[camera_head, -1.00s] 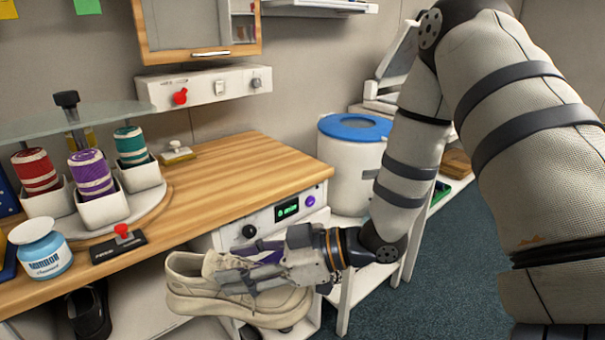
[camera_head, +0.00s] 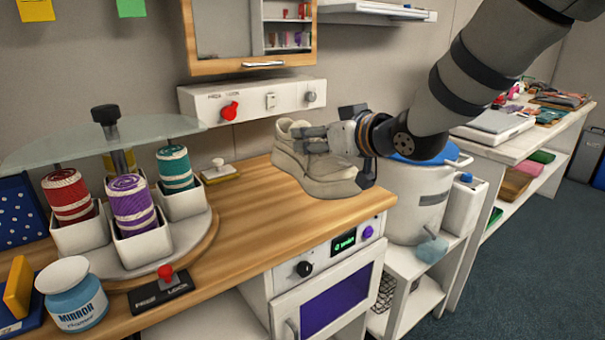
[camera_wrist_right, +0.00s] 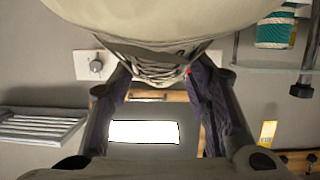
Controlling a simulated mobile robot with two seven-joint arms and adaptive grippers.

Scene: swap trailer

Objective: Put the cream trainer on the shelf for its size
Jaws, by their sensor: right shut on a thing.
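The cream trainer (camera_head: 316,172) is over the right end of the wooden worktop (camera_head: 255,225), toe toward the lower right and its sole low. I cannot tell whether it touches the wood. My right gripper (camera_head: 318,137) is shut on the trainer's upper part from the right. In the right wrist view the trainer (camera_wrist_right: 160,18) fills the top, with its laces between the two fingers of my gripper (camera_wrist_right: 160,75). No size marking can be read. My left gripper is in neither view.
A carousel with thread spools (camera_head: 133,205) and a glass plate (camera_head: 105,141) stand left of the trainer. A blue jar (camera_head: 75,300) is at the front left. A wall cabinet (camera_head: 222,35) hangs behind. A white bin (camera_head: 417,205) stands right. The worktop's middle is clear.

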